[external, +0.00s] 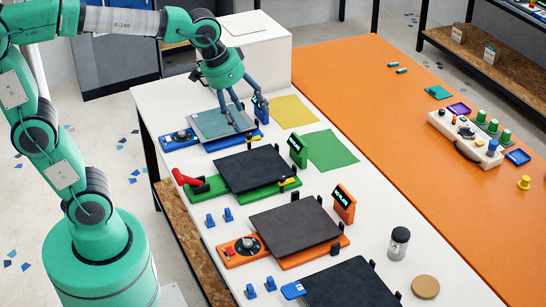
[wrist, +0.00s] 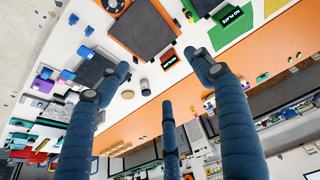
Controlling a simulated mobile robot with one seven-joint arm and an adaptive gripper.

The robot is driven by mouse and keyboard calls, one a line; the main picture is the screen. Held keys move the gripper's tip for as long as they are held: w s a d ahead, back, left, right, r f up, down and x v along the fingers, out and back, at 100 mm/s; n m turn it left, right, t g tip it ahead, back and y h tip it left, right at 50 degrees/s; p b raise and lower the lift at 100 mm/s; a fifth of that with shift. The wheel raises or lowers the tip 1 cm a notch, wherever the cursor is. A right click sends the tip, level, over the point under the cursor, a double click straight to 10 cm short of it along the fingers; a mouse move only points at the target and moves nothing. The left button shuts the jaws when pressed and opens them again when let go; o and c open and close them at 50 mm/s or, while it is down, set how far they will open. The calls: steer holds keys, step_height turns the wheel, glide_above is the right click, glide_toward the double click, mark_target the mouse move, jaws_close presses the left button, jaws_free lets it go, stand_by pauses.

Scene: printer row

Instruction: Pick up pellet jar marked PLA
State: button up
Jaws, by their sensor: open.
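A small jar (external: 399,243) with a dark lid and a pale label stands upright on the white table at the front right in the external view. The print on its label is too small to read. What looks like the same jar (wrist: 145,87) shows small in the wrist view, between the fingers and well beyond them. My gripper (external: 240,114) has dark blue fingers, spread apart and empty. It hangs over the grey bed of the blue printer at the back, far from the jar. The fingers also fill much of the wrist view (wrist: 155,62).
A tan disc (external: 425,287) lies near the jar. The orange printer (external: 295,227), with an upright display (external: 343,204), and the green printer (external: 250,168) stand between my gripper and the jar. Yellow (external: 294,111) and green (external: 331,150) sheets lie flat along the right side.

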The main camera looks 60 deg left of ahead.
steer(key=w+d+g+p, duration=0.1)
steer(key=w+d+p, duration=0.35)
steer(key=w, duration=0.95)
steer(key=n+g+p, duration=0.1)
steer(key=g+p, duration=0.2)
steer(key=p, duration=0.5)
glide_above(402, 233)
step_height(402, 233, down, 28)
steer(key=shift+w+a, duration=0.1)
steer(key=shift+a, duration=0.05)
steer(key=shift+d+f, duration=0.2)
steer(key=shift+f, duration=0.1)
steer(key=shift+f, duration=4.3)
steer(key=shift+f, duration=0.1)
